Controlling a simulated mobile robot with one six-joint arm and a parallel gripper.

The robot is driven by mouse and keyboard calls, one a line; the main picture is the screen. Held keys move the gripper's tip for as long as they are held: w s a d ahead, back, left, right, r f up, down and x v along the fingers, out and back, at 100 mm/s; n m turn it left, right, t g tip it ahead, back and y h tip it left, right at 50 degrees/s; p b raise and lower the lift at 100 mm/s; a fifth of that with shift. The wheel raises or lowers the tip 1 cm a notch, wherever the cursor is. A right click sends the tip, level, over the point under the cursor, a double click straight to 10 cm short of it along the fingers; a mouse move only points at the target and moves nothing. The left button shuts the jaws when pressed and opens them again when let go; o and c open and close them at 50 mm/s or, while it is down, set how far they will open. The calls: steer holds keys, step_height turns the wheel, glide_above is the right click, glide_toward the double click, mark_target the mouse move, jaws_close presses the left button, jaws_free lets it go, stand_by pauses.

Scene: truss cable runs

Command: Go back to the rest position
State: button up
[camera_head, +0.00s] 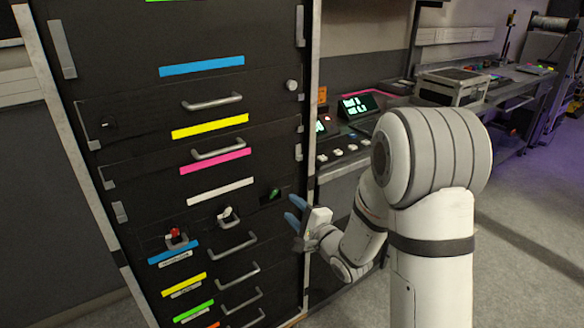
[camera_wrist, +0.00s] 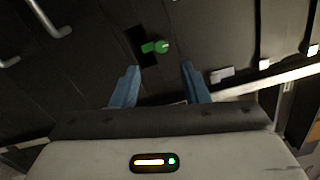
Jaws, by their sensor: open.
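My gripper (camera_head: 297,214) is open and empty, with its two blue fingers in front of the lower right part of the black cabinet (camera_head: 160,118). In the wrist view, the blue fingertips (camera_wrist: 160,72) stand apart, with a green switch handle (camera_wrist: 155,47) on the cabinet panel beyond the gap between them. The fingers look clear of this handle. In the head view the green handle (camera_head: 275,192) is just left of the fingertips. My white arm reaches from the right side of the head view toward the cabinet.
The cabinet has several drawers with metal handles (camera_head: 212,102) and coloured strips. A red switch (camera_head: 175,236) and a white knob (camera_head: 226,214) sit left of the green handle. A console with lit screens (camera_head: 357,105) stands behind my arm. Grey floor (camera_head: 520,265) is free at right.

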steer(key=s+d+r+n+g+h+p, duration=0.4)
steer(key=s+d+r+n+h+p, duration=0.25)
steer(key=d+r+h, duration=0.35)
steer(key=s+d+r+n+g+p, duration=0.2)
steer(key=s+r+n+g+p, duration=0.1)
steer(key=s, duration=0.8)
steer(key=s+d+r+n+g+p, duration=0.1)
steer(key=s+r+n+g+p, duration=0.2)
steer(key=s, duration=0.8)
steer(key=shift+d+n+g, duration=0.35)
steer(key=shift+n+g, duration=0.6)
steer(key=shift+g, duration=0.25)
